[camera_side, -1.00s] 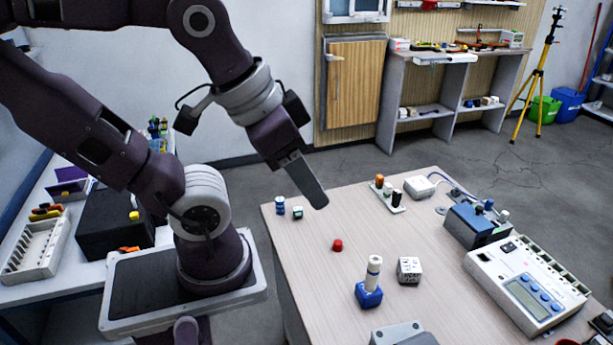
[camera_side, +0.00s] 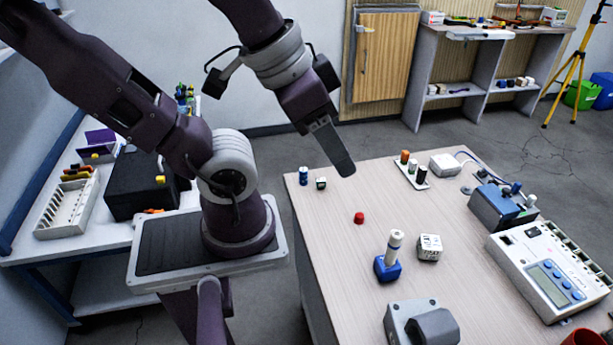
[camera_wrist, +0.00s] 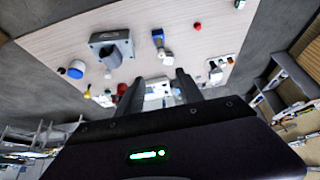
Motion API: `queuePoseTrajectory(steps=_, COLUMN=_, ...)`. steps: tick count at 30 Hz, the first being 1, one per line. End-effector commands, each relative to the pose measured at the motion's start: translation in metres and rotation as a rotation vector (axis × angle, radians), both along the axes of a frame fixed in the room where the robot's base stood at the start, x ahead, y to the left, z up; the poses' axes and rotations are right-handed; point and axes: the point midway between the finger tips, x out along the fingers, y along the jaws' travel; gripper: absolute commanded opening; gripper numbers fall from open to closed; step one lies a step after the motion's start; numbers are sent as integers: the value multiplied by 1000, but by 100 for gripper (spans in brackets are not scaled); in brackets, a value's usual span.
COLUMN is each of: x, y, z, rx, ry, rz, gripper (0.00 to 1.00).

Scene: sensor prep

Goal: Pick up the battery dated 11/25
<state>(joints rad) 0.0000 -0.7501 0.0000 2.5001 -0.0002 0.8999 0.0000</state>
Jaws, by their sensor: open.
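Several small cylinders that look like batteries are on the table; no date can be read. A blue one (camera_side: 303,175) stands at the far left corner beside a small dark-and-white block (camera_side: 321,183). An orange-topped one (camera_side: 404,157), a white-topped one (camera_side: 412,166) and a black one (camera_side: 421,174) stand upright on a white strip (camera_side: 426,186). My gripper (camera_side: 345,168) is open and empty above the far left part of the table. Its spread fingers show in the wrist view (camera_wrist: 159,84).
A red cap (camera_side: 359,218) and a white printed cube (camera_side: 429,247) are mid-table. A grey block (camera_side: 420,325) is at the near edge. A blue box (camera_side: 498,207) and a white meter (camera_side: 545,270) fill the right side. The table's left part is mostly bare.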

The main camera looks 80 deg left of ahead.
Motion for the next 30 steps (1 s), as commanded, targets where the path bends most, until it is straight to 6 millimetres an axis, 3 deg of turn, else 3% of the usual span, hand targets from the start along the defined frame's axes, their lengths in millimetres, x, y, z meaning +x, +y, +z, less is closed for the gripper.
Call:
queuePoseTrajectory(steps=22, x=2, y=3, z=-3, rx=13, ry=19, rz=1, gripper=49)
queuePoseTrajectory(steps=26, x=15, y=35, z=-29, rx=138, ry=204, rz=2, gripper=49)
queuePoseTrajectory(steps=30, x=31, y=98, z=-75, rx=378, ry=513, rz=-47, gripper=49)
